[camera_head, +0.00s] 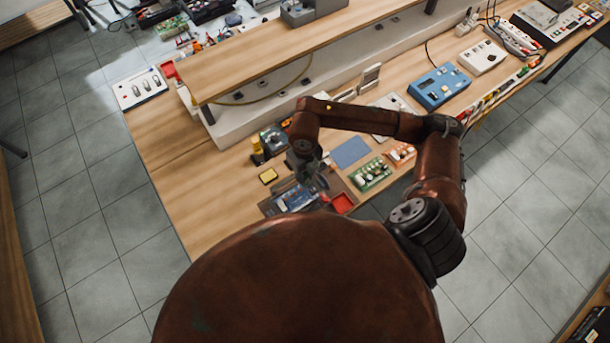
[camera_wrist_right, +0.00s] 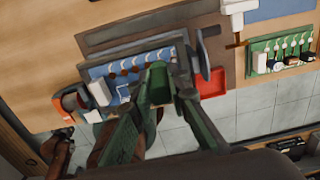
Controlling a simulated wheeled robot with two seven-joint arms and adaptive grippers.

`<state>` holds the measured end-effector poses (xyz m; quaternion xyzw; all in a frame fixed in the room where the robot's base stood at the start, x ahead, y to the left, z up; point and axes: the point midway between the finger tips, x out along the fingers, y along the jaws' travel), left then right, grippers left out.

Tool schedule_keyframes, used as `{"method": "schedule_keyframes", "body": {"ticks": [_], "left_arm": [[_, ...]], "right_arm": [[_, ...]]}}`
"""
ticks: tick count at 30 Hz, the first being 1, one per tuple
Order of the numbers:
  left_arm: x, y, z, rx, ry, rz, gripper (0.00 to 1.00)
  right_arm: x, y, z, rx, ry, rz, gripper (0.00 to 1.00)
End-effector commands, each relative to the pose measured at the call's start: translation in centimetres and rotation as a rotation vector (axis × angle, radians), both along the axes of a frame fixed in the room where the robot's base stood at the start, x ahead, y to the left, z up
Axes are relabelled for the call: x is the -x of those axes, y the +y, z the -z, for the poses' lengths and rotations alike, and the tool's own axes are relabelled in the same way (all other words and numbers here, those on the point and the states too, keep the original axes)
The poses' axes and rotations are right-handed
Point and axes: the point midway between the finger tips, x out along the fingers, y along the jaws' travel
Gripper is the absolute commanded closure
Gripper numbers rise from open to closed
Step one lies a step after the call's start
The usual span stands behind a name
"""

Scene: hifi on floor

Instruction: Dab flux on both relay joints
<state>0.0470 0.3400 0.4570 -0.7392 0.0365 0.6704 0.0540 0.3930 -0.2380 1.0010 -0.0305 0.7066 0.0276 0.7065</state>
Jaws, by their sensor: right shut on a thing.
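A blue circuit board (camera_head: 295,199) lies on a dark mat at the bench's front edge. In the right wrist view the blue board (camera_wrist_right: 128,68) carries white blocks (camera_wrist_right: 100,93) and a row of small brown parts; I cannot tell which are the relay joints. My right gripper (camera_head: 316,182) is over the right end of the board. My left gripper is not in view.
A red tray (camera_head: 342,202) lies just right of the board. A green board (camera_head: 371,174), a blue pad (camera_head: 350,151) and a yellow block (camera_head: 268,175) lie nearby. A raised shelf (camera_head: 270,65) runs behind.

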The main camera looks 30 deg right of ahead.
Motion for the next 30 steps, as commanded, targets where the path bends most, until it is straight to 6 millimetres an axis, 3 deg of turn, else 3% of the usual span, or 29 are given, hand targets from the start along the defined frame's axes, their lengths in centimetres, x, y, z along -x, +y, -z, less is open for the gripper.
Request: {"method": "schedule_keyframes", "body": {"ticks": [30], "left_arm": [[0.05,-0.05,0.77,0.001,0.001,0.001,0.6]], "right_arm": [[0.0,0.01,0.77,0.0,0.0,0.0,1.0]]}}
